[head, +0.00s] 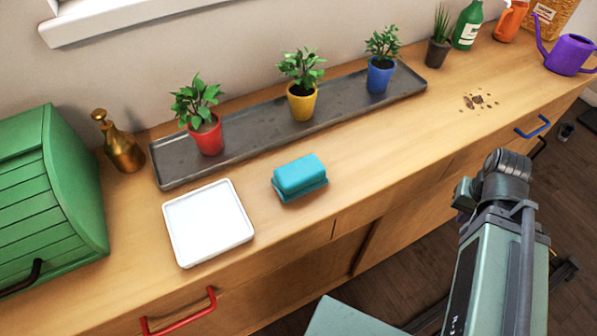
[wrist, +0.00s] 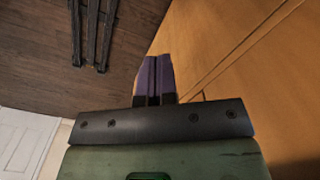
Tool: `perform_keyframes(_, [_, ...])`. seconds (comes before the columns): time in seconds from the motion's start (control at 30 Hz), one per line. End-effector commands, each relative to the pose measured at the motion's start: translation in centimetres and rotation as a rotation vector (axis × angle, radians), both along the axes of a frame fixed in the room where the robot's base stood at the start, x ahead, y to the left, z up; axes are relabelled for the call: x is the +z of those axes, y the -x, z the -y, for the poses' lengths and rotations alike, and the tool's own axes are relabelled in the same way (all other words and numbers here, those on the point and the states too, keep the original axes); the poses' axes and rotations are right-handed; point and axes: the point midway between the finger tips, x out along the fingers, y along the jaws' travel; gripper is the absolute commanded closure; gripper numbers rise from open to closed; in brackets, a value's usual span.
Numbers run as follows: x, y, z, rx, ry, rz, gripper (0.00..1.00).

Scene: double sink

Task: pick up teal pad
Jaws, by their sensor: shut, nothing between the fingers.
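The teal pad (head: 300,176) lies on the wooden counter in the head view, right of a white tray and in front of the long grey plant tray. It looks like a rounded block on a slightly wider teal base. In the wrist view my gripper (wrist: 154,75) shows two purple fingers side by side, shut with nothing between them. The teal pad is not in the wrist view. In the head view my arm is at the right, beyond the counter's front edge and well away from the pad; the fingers cannot be made out there.
The white tray (head: 208,222) is empty. The grey tray (head: 345,103) holds red, yellow and blue potted plants. A green bread box (head: 50,195) and a brass bottle (head: 120,145) stand left. Dirt (head: 478,101) lies at right.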

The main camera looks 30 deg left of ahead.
Motion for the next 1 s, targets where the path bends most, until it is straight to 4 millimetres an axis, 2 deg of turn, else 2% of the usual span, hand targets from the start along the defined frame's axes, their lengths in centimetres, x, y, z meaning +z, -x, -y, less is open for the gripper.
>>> perform_keyframes(0.17, [0.0,0.0,0.0,0.0,0.0,0.0,1.0])
perform_keyframes(0.73, [0.0,0.0,0.0,0.0,0.0,0.0,0.15])
perform_keyframes(1.0, [0.0,0.01,0.0,0.0,0.0,0.0,0.15])
